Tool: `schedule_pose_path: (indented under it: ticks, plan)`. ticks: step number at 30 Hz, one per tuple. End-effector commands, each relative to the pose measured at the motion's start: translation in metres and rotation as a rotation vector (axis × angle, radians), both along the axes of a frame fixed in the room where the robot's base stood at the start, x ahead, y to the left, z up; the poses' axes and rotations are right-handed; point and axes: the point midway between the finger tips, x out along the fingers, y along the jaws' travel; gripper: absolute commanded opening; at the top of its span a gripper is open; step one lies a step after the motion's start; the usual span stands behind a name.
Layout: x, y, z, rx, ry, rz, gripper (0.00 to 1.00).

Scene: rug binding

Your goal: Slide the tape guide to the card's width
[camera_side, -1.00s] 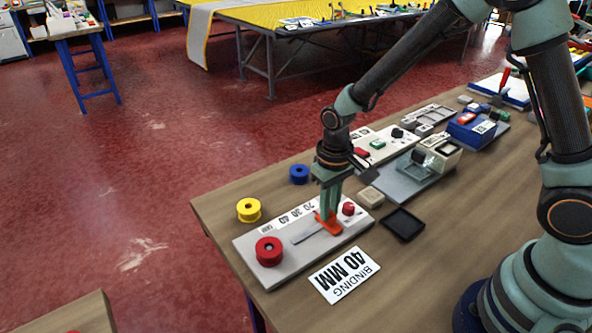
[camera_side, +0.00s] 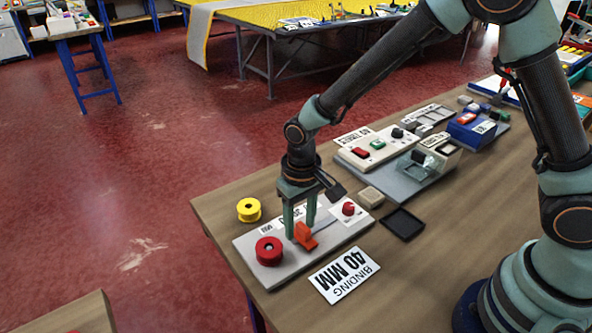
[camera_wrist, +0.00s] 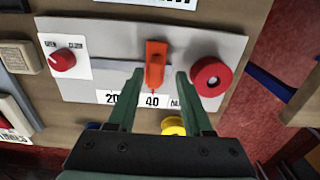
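The orange tape guide (camera_side: 306,236) stands on the slot of a pale plate (camera_side: 268,283). In the wrist view the guide (camera_wrist: 155,62) has its tip at the 40 mark (camera_wrist: 152,100) of the printed scale. My gripper (camera_side: 301,230) is open, with its fingers apart. In the wrist view my gripper (camera_wrist: 156,75) has one finger on each side of the guide, with gaps between. The 30 mark is hidden by the left finger. The card (camera_side: 344,274) lies on the table in front of the plate and reads BINDING 40 MM.
A red roll (camera_side: 269,251) sits at the plate's left end and a red knob (camera_side: 348,209) at its right end. A yellow roll (camera_side: 249,209) stands behind. A black tray (camera_side: 403,224) and a beige block (camera_side: 371,197) lie to the right.

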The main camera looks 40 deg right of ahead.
Motion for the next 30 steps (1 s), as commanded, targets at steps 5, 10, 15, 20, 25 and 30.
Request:
schedule_pose_path:
  ticks: [5, 10, 15, 20, 25, 30]
  plan:
    - [-0.001, -0.002, -0.001, -0.002, 0.004, -0.002, 0.50]
    - [-0.001, -0.002, 0.004, -0.001, 0.003, -0.003, 0.50]
    - [0.000, -0.002, 0.029, 0.000, -0.001, -0.003, 0.50]
    - [0.001, -0.001, 0.063, 0.001, -0.003, -0.002, 0.50]
    - [0.000, -0.001, 0.094, 0.001, -0.002, -0.002, 0.50]
    - [-0.001, -0.001, 0.114, 0.000, 0.001, -0.001, 0.50]
